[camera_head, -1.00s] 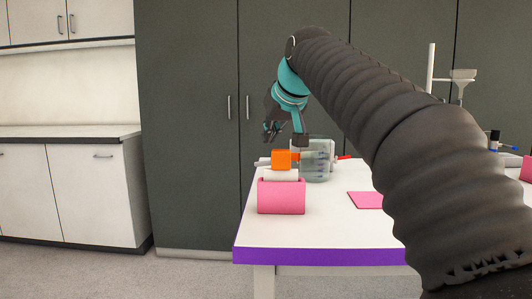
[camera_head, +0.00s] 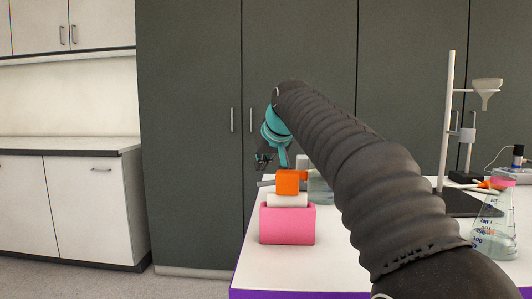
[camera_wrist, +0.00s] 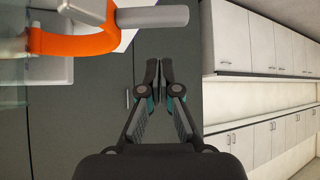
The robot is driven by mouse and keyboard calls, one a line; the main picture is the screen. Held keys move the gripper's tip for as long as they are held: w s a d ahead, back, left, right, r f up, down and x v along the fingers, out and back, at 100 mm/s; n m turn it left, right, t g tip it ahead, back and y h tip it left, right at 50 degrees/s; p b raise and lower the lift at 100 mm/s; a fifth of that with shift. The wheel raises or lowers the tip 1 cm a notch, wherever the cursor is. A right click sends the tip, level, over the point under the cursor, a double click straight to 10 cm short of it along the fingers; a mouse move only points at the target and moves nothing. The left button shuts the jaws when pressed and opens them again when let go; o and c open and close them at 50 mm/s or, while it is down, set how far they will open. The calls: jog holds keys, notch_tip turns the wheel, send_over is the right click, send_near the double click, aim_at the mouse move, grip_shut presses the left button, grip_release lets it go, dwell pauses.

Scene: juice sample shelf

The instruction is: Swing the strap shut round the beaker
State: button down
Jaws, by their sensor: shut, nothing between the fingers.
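The orange strap (camera_wrist: 75,42) shows at the upper left of the wrist view, curved, with a grey bar (camera_wrist: 152,16) sticking out to the right. In the head view its orange part (camera_head: 287,182) stands above a pink and white piece. The clear beaker (camera_head: 320,190) is behind it to the right, partly hidden by my arm. Its glass (camera_wrist: 12,70) also shows at the left edge of the wrist view. I cannot tell whether the strap closes round it. My gripper (camera_wrist: 159,66) is shut and empty, apart from the strap and bar.
A pink holder (camera_head: 287,225) with a white roll (camera_head: 287,200) stands at the table's near left. A conical flask (camera_head: 494,225) and a stand with a funnel (camera_head: 448,130) are at the right. Dark cabinets (camera_head: 190,130) rise behind the table.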

jog(key=shift+w+a+f, duration=0.2)
jog(key=shift+w+f, duration=0.15)
jog(key=shift+w, duration=0.05)
jog(key=shift+s+d+f, duration=0.1)
jog(key=shift+s+f, duration=0.1)
jog(key=shift+f, duration=0.1)
jog(key=shift+s+d+f+b, duration=0.15)
jog(key=shift+s+d+b, duration=0.05)
jog(key=shift+s, duration=0.3)
jog(key=shift+s+d+f+b, duration=0.2)
jog(key=shift+s+b, duration=0.05)
jog(key=shift+s, duration=0.2)
jog(key=shift+s+d+f+b, duration=0.15)
jog(key=shift+s+d+b, duration=0.05)
jog(key=shift+s, duration=0.3)
jog(key=shift+s, duration=0.1)
